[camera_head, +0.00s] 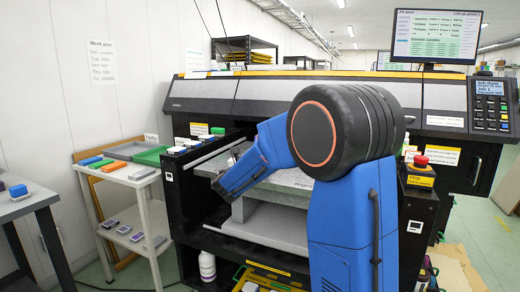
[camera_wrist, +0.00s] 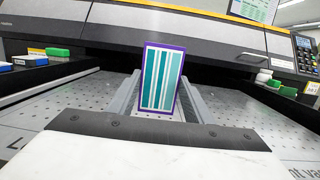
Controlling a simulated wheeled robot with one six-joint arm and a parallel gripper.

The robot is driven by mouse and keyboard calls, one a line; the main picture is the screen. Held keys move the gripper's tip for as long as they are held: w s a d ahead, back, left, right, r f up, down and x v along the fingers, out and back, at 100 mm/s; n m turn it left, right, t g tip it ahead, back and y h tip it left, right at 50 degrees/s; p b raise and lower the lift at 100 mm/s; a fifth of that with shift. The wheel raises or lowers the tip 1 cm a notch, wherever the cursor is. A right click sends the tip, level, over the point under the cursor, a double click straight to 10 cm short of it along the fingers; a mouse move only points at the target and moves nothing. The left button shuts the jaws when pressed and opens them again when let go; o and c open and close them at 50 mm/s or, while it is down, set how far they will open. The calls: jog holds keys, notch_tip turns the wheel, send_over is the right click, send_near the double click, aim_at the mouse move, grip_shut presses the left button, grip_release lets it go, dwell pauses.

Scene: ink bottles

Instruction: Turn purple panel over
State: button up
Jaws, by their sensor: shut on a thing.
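The purple panel (camera_wrist: 161,80) is in the middle of the wrist view. It has a purple rim and a face with teal, white and grey upright stripes, and it stands nearly upright, facing the camera. My gripper (camera_wrist: 160,96) is shut on it, with one grey finger at each side of the panel. The panel's back is hidden. In the head view my blue arm covers the panel and most of the gripper.
The printer's perforated bed (camera_wrist: 75,105) lies under the gripper, with the printer body (camera_head: 255,97) behind. A red stop button (camera_head: 420,161) is at right. A side table (camera_head: 150,178) with trays stands at left.

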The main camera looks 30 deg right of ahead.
jog(key=shift+f, duration=1.6)
jog(key=o, duration=1.1)
jog(key=shift+v, duration=12.65)
jog(key=shift+s, duration=0.1)
jog(key=shift+d, duration=0.1)
